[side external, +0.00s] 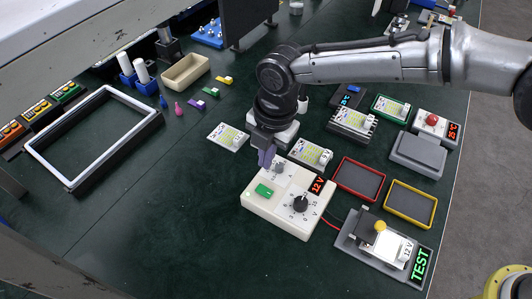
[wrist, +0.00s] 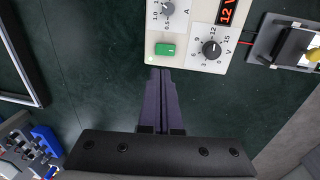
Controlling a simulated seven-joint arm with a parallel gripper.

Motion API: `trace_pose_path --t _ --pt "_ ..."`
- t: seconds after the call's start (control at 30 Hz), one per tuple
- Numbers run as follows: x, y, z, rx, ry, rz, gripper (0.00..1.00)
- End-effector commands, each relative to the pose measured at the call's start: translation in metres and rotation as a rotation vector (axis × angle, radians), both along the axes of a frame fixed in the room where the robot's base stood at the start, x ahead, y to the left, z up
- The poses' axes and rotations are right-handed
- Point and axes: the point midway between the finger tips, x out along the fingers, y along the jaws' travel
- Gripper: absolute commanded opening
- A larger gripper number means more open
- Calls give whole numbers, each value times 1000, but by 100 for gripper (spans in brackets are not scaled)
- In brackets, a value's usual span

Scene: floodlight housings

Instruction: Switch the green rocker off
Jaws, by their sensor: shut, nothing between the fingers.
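The green rocker (side external: 264,190) sits on the sloped face of a cream power supply box (side external: 254,205). In the wrist view the rocker (wrist: 165,50) lies near the box's edge, just beyond my fingertips. The box has a black voltage knob (side external: 300,204), a grey knob (side external: 279,167) and a display reading 12 V (side external: 318,186). My gripper (side external: 266,158) is shut and empty, pointing down near the box. In the wrist view its fingertips (wrist: 160,71) are together below the rocker. I cannot tell which way the rocker is tipped, nor the gap to it.
A test stand (side external: 385,245) with a green TEST display (side external: 420,266) is wired to the box. Red (side external: 359,161) and yellow (side external: 434,208) framed trays and several lamp parts lie right of the gripper.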

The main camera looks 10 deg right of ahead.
Motion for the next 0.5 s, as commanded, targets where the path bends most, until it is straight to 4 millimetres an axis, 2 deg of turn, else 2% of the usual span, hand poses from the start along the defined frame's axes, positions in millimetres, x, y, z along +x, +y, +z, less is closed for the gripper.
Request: trace_pose_path --t 0.03,0.3,0.5 --pt "1 0 -12 -3 3 0 0" --pt "5 5 -64 -3 3 0 0" --pt "8 8 -91 -1 1 0 0"
